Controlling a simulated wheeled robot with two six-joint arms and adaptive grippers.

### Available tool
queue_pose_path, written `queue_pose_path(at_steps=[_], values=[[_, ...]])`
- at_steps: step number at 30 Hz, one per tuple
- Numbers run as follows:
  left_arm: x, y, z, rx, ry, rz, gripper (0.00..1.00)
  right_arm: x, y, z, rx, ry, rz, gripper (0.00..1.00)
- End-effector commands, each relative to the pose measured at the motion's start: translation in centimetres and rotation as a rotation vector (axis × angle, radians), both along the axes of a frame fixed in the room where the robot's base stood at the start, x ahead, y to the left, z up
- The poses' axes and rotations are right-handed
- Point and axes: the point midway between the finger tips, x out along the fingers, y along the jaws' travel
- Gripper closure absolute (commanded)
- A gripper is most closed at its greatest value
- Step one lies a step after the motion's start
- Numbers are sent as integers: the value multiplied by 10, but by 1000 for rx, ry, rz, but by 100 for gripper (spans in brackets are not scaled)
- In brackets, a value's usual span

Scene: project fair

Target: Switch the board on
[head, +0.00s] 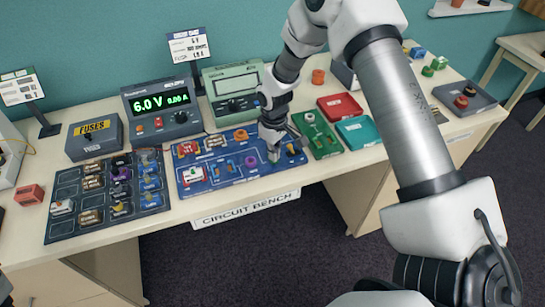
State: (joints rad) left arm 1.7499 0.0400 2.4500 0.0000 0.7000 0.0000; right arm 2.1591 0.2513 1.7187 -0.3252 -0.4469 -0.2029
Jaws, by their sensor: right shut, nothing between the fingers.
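The blue circuit board (223,183) lies on the bench with several components on it. They include a red-topped block (188,149) at its upper left, a white block with a green piece (193,175) at its lower left, and orange and purple round parts in the middle. My right gripper (275,155) is shut and empty, pointing down over the right part of the board. It hides some parts there. I cannot tell whether its tips touch the board. A small yellow-and-dark part (291,150) shows just right of the tips. My left gripper is not in view.
A power supply (163,107) reading 6.0 V and a green meter (233,92) stand behind the board. A dark component tray (108,192) and a fuses box (95,137) are at left. A green board (321,141), red tray (340,106) and teal tray (361,132) are at right.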

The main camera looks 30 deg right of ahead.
Motion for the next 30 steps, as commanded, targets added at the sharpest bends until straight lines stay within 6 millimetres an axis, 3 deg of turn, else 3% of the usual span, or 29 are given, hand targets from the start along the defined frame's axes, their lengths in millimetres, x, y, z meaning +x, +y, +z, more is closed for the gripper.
queue_pose_path(at_steps=[30], values=[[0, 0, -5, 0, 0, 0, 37, 0, 0, -11, 0, 0, 0, 100]])
